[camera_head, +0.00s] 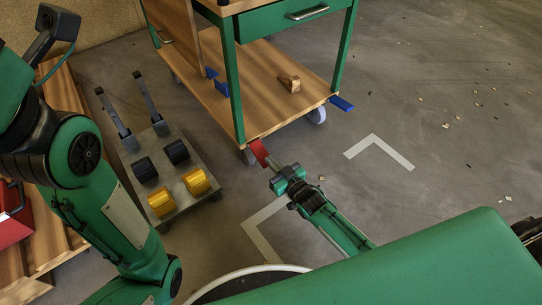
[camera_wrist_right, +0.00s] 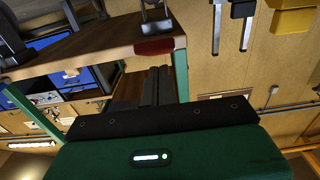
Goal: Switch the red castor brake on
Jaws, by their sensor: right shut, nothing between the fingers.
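The red castor brake pedal (camera_head: 259,152) sticks out from the near corner of the cart's lower shelf, beside a castor (camera_head: 249,156). In the right wrist view the red pedal (camera_wrist_right: 154,47) lies just beyond the fingertips. My right gripper (camera_head: 271,166) is shut and empty, its tips close to the pedal's outer end. I cannot tell if they touch it. In the right wrist view the dark fingers (camera_wrist_right: 158,84) lie side by side.
The wooden cart (camera_head: 285,112) has green legs and blue pedals (camera_head: 341,103) at other corners. A wooden block (camera_head: 289,84) lies on its shelf. Open floor lies right.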

